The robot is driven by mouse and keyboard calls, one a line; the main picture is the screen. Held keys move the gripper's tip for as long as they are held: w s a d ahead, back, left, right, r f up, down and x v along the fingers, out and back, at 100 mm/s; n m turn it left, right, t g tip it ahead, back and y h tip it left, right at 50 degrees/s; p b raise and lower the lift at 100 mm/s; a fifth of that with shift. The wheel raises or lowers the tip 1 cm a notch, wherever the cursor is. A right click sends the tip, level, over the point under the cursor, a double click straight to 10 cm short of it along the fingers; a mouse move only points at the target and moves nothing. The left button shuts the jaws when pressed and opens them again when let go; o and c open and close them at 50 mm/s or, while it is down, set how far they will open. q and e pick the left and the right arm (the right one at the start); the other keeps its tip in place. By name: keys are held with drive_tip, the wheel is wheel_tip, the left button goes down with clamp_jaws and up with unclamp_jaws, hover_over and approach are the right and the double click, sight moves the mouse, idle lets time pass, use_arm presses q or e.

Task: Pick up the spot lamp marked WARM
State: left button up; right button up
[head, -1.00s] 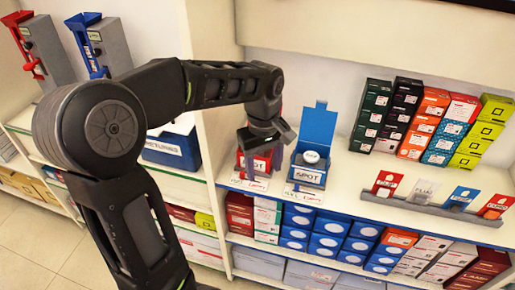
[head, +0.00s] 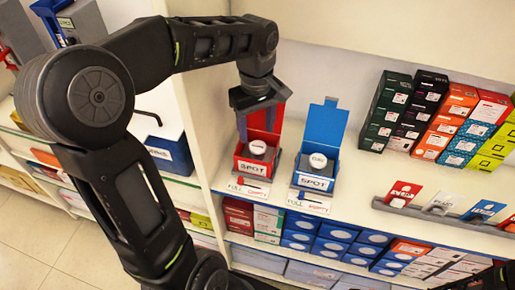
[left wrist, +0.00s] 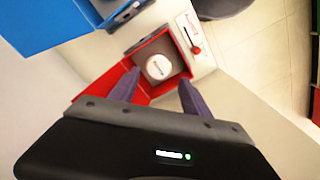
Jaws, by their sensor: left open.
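A white round spot lamp (head: 257,148) sits in an open red box (head: 252,167) marked SPOT on the shelf. A second white lamp (head: 317,161) sits in an open blue box (head: 314,182) marked SPOT to its right. The print on both lamps is too small to read surely, so I cannot tell which is WARM. My left gripper (head: 260,122) is open and empty above the red box. In the left wrist view, the red-box lamp (left wrist: 159,67) shows beyond and between the spread fingers (left wrist: 157,88), apart from them. My right gripper is not in view.
Several stacked cartons (head: 440,125) stand at the back right. A grey rail (head: 440,216) with small cards is at the right front. The red and blue box lids stand upright behind the lamps.

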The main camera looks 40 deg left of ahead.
sight(258, 146)
use_arm(q)
drive_tip(key=shift+f, duration=1.25)
drive_tip(key=shift+f, duration=0.1)
wheel_tip(258, 146, down, 5)
drive_tip(key=shift+w+d+f+p, duration=0.1)
drive_tip(key=shift+p, duration=0.2)
drive_tip(key=shift+c, duration=0.5)
drive_tip(key=c, duration=1.1)
